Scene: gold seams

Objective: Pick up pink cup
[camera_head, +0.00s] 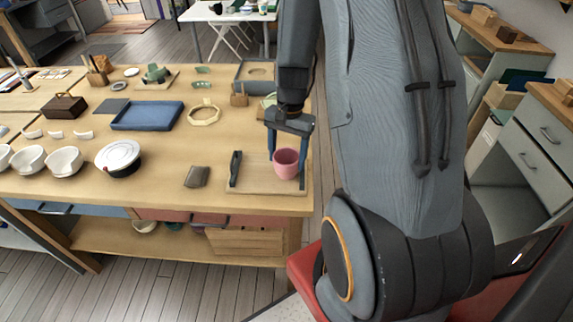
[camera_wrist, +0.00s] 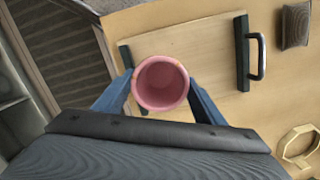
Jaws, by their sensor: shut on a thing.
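The pink cup (camera_head: 286,164) is upright at the right end of the wooden table, over a light wooden tray (camera_head: 245,186). I cannot tell whether its base touches the tray. My gripper (camera_head: 289,150) comes down from above and is shut on the cup, with one blue finger on each side. In the wrist view the pink cup (camera_wrist: 160,83) shows its open, empty mouth between the two blue fingers of my gripper (camera_wrist: 158,98). The tray (camera_wrist: 200,50) shows beneath it, with a dark handle (camera_wrist: 243,52) at one end.
A small dark block (camera_head: 197,176) lies left of the tray. The table's front edge (camera_head: 200,202) is close to the tray.

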